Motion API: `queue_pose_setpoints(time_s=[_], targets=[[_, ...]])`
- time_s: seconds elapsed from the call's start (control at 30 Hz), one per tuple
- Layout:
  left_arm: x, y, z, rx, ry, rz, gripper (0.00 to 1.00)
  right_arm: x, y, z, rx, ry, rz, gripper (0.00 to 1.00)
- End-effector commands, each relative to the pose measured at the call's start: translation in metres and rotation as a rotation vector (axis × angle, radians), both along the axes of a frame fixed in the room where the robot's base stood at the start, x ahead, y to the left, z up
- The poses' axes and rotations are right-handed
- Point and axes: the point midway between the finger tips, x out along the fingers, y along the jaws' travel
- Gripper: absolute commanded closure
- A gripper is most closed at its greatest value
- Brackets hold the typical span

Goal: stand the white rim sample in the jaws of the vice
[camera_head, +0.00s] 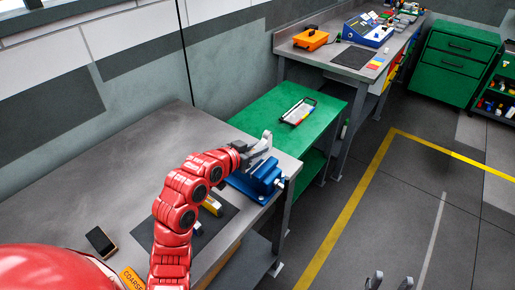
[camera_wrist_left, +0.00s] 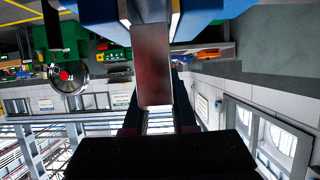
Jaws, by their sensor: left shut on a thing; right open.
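The rim sample (camera_head: 266,139), pale grey-white, is at the vice in the head view. My left gripper (camera_head: 246,151) is shut on it. In the left wrist view the sample (camera_wrist_left: 152,65) is a flat, shiny metal piece running up from between the fingertips (camera_wrist_left: 157,112). The blue vice (camera_head: 258,180) is at the right end of the near bench, just below the gripper. In the wrist view blue vice parts (camera_wrist_left: 92,13) lie at the sample's far end; I cannot tell whether it touches the jaws. My right gripper (camera_head: 389,282) is open and empty over the floor.
A dark mat (camera_head: 222,215) with a yellow item (camera_head: 212,205) lies under my left arm on the grey bench (camera_head: 125,160). A green table (camera_head: 275,112) holds a tray (camera_head: 298,110). Floor at right is clear.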

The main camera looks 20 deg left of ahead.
Motion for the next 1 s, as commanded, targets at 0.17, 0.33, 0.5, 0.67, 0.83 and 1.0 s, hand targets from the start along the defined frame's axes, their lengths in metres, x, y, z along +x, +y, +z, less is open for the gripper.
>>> queue_pose_setpoints(time_s=[0.17,0.33,0.5,0.67,0.83,1.0], targets=[[0.0,0.0,0.002,0.0,-0.007,0.0,1.0,0.0,0.0,-0.004,0.0,0.0,0.0,0.5],[0.001,0.0,0.003,0.0,-0.007,0.0,1.0,0.0,0.0,-0.004,0.0,0.0,0.0,0.5],[0.0,0.0,0.003,0.0,-0.007,0.0,1.0,0.0,0.0,-0.004,0.0,0.0,0.0,0.5],[0.0,0.0,0.001,0.0,-0.007,0.0,1.0,0.0,0.0,-0.006,0.0,0.0,0.0,0.5],[0.001,0.0,-0.003,0.0,-0.006,0.0,1.0,0.0,0.0,-0.009,0.0,0.0,0.0,0.5],[0.0,0.0,-0.007,0.0,-0.007,0.0,1.0,0.0,0.0,-0.012,0.0,0.0,0.0,0.5]])
